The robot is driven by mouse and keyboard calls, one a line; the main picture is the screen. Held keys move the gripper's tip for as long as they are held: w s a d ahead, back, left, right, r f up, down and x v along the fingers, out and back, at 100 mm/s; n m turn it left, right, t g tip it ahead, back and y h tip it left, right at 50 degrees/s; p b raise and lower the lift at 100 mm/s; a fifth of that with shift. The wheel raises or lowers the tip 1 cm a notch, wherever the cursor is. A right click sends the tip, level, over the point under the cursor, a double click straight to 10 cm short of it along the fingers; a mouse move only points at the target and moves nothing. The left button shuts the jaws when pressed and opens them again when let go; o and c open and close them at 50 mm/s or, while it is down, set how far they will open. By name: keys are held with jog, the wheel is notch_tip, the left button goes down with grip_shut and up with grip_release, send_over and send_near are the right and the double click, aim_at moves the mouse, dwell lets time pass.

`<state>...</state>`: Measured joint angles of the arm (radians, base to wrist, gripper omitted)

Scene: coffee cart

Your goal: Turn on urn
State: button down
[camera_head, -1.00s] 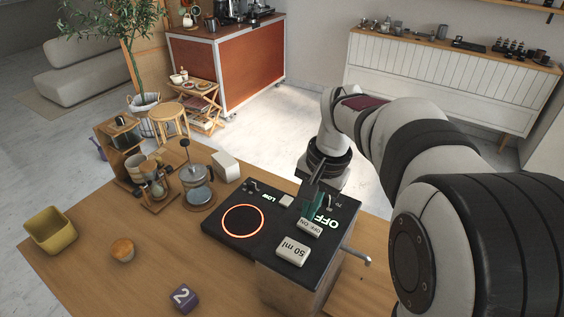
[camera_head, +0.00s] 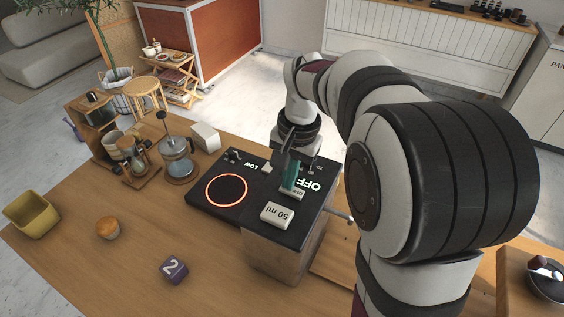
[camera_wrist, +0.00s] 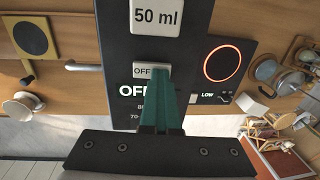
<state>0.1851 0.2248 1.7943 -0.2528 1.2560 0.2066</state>
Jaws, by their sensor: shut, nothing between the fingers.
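The urn's control panel is the black top of a box (camera_head: 253,221) on the wooden table. Its white rocker switch (camera_head: 290,194) also shows in the wrist view (camera_wrist: 141,69), where OFF is readable and the other half is hidden behind my fingers. The lit display (camera_head: 316,184) reads OFF. My gripper (camera_head: 290,181) has teal fingers pressed together, empty, pointing down at the switch. In the wrist view the fingertips (camera_wrist: 158,72) overlap the switch's right half. I cannot tell whether they touch it.
A white 50 ml button (camera_head: 277,215) sits near the switch. A hot plate with a glowing red ring (camera_head: 226,191) adjoins on the left, with a LOW display.

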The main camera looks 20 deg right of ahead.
aim_at(298, 193)
jog(key=shift+s+d+f, duration=0.15)
jog(key=shift+s+d, duration=0.4)
jog(key=shift+s, duration=0.05)
notch_tip(298, 193, up, 14)
jog(key=d, duration=0.1)
jog(key=shift+s, duration=0.45)
jog(key=shift+w+a+r, duration=0.2)
jog(key=shift+a, duration=0.1)
jog(key=shift+f, duration=0.1)
jog(key=f, duration=0.4)
jog(key=w+a+f, duration=0.1)
jog(key=f, duration=0.8)
jog(key=shift+w+a+f, duration=0.25)
jog(key=shift+w+f, duration=0.05)
jog(key=shift+f, duration=0.05)
